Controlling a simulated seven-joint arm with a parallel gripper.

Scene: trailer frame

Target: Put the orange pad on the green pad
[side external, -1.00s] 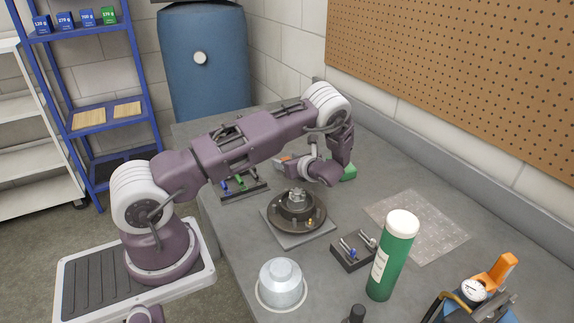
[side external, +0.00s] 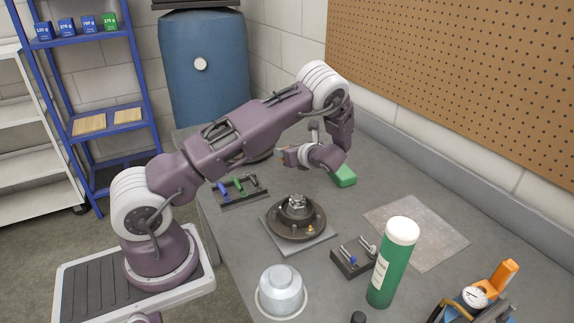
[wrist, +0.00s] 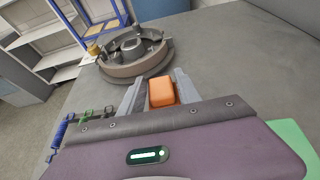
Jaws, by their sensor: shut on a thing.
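The orange pad (wrist: 162,93) sits between the two grey fingers of my gripper (wrist: 160,92) in the wrist view, and the gripper is shut on it. In the side external view my gripper (side external: 288,154) is above the bench and points left, with the pad mostly hidden there. The green pad (side external: 343,176) lies on the grey bench, just right of and below my wrist. It also shows in part at the lower right of the wrist view (wrist: 296,143), partly hidden by the gripper body.
A round hub on a square plate (side external: 297,243) stands mid-bench. A tool rack (side external: 243,191), a small black block with pins (side external: 352,262), a green bottle (side external: 391,264) and a silver cup (side external: 281,290) stand around it. Another round metal part (wrist: 133,60) is ahead of the fingers.

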